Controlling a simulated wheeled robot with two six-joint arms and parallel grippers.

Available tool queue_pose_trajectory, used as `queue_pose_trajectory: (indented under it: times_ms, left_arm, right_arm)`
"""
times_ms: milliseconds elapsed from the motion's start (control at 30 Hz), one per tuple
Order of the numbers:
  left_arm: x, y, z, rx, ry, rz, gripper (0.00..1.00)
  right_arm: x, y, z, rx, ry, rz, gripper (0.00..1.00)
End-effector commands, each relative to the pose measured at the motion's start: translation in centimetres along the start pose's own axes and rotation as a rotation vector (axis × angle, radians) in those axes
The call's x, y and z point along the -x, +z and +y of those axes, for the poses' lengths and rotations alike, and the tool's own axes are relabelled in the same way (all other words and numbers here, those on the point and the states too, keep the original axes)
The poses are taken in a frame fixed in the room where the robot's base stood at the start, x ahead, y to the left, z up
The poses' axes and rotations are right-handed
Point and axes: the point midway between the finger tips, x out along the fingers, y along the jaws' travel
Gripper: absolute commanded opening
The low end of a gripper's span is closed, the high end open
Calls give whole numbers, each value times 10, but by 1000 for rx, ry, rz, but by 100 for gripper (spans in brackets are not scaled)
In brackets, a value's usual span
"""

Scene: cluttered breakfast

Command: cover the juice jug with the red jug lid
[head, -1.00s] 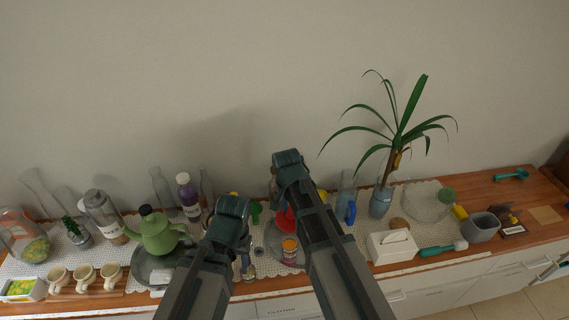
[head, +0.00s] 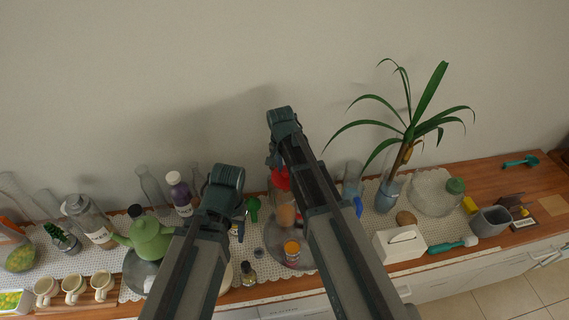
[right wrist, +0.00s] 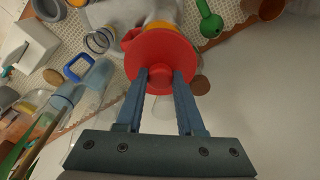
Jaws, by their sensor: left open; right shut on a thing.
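My right gripper (right wrist: 160,78) is shut on the red jug lid (right wrist: 163,58) by its knob. In the head view the lid (head: 280,180) appears over the top of the juice jug (head: 285,212), a clear jug with orange-brown juice. My right forearm hides part of the jug, and I cannot tell whether lid and rim touch. In the right wrist view the lid covers most of what lies under it. My left gripper (head: 238,218) is open, left of the jug.
A small orange-topped jar (head: 291,250) stands on a round tray in front of the jug. A blue-handled clear jug (head: 356,205) is to the right. The counter is crowded.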

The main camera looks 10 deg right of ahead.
Motion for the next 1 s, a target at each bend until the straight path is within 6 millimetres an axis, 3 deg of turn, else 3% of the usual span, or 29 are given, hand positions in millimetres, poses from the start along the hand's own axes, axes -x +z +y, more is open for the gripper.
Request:
queue_pose_trajectory:
  times_ms: [467,1000]
  left_arm:
    - [-8,0,1,-1,0,0,50]
    - [-53,-3,5,-10,-2,0,50]
  right_arm:
    - [-8,1,0,15,-2,0,0]
    - [-53,6,0,15,-2,0,0]
